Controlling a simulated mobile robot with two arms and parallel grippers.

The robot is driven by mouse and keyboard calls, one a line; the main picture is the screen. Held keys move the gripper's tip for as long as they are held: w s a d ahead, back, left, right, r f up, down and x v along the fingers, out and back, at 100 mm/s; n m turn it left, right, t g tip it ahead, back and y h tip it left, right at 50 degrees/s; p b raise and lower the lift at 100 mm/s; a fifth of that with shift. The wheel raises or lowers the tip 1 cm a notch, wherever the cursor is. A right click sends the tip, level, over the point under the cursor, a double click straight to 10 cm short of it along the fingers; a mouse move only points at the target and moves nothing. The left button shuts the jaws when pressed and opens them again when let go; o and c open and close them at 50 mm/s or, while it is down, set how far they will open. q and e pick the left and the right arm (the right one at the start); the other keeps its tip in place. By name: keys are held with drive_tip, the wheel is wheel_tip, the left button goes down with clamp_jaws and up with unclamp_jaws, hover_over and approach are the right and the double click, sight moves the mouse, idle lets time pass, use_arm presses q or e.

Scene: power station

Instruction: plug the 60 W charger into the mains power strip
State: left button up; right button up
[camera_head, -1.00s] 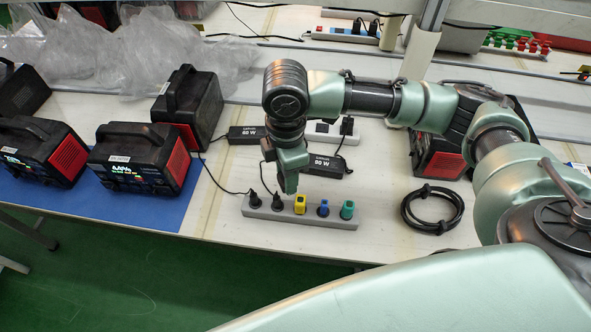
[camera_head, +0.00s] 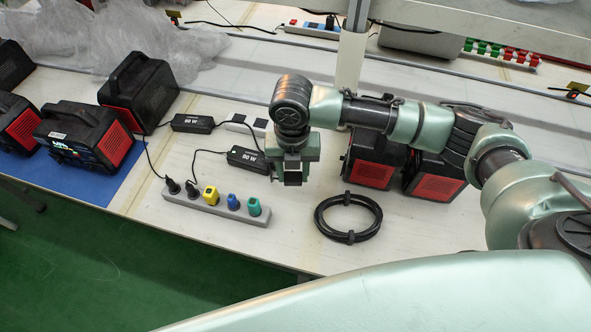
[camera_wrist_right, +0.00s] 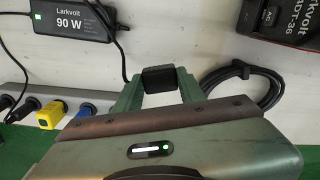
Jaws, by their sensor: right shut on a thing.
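The 60 W charger (camera_head: 192,123) is a black brick lying on the table, left of the similar 90 W charger (camera_head: 248,159). The 90 W one also shows in the wrist view (camera_wrist_right: 70,22). A grey strip (camera_head: 222,208) near the table's front edge carries black, yellow, blue and green plugs. A white strip (camera_head: 232,127) with black parts lies behind the chargers. My right gripper (camera_head: 291,178) is right of the 90 W charger, shut on a small black block (camera_wrist_right: 158,78), probably a plug. My left gripper is not in view.
A coiled black cable (camera_head: 348,232) lies right of the grey strip. Black-red power stations stand at left (camera_head: 85,140) and behind my right arm (camera_head: 375,160). Bare table lies between the grey strip and the coil.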

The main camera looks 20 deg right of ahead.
sight(294, 194)
drive_tip(key=shift+f+b, duration=0.65)
drive_tip(key=shift+f, duration=0.15)
wheel_tip(294, 194, down, 3)
drive_tip(key=b, duration=0.4)
drive_tip(key=shift+f, duration=0.75)
drive_tip(key=o, duration=1.4)
drive_tip(key=shift+c, duration=0.2)
